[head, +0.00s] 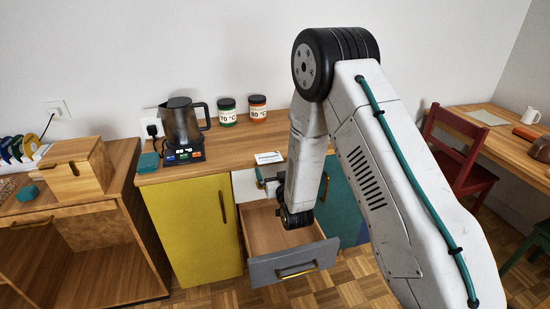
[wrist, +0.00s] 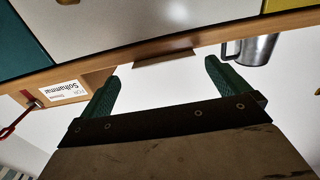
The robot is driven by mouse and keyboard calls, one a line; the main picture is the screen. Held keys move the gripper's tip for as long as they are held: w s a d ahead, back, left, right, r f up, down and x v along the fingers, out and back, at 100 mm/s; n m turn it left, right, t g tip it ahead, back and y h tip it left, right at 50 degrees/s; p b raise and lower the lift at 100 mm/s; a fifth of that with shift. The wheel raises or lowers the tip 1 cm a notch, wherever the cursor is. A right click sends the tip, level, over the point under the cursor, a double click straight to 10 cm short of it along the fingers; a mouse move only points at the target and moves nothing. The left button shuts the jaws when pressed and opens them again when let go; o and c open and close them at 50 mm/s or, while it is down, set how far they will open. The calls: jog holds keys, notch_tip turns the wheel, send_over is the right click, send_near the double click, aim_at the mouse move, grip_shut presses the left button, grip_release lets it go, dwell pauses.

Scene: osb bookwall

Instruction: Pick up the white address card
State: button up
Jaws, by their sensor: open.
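The white address card (head: 268,157) lies on the wooden counter near its front edge, just above my gripper in the head view. In the wrist view a white card with printed text, "Solhammar" (wrist: 62,91), shows at the left, beyond the left fingertip. My gripper (head: 264,180) is low in front of the counter, above the open drawer, and partly hidden by my arm. In the wrist view its two green fingers (wrist: 162,83) stand wide apart with nothing between them. The card is not between the fingers, and I see no contact with it.
The grey-fronted drawer (head: 293,264) is open and looks empty below my gripper. The wooden counter (head: 222,150) carries a kettle (head: 181,122), a green jar (head: 227,111) and an orange jar (head: 258,107). A yellow door (head: 188,230) is at left; a red chair (head: 462,150) is at right.

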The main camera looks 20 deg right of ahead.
aim_at(271, 163)
jog(key=w, duration=0.3)
jog(key=shift+w+a, duration=0.15)
jog(key=shift+w, duration=0.15)
jog(key=c, duration=0.8)
jog(key=shift+r, duration=0.2)
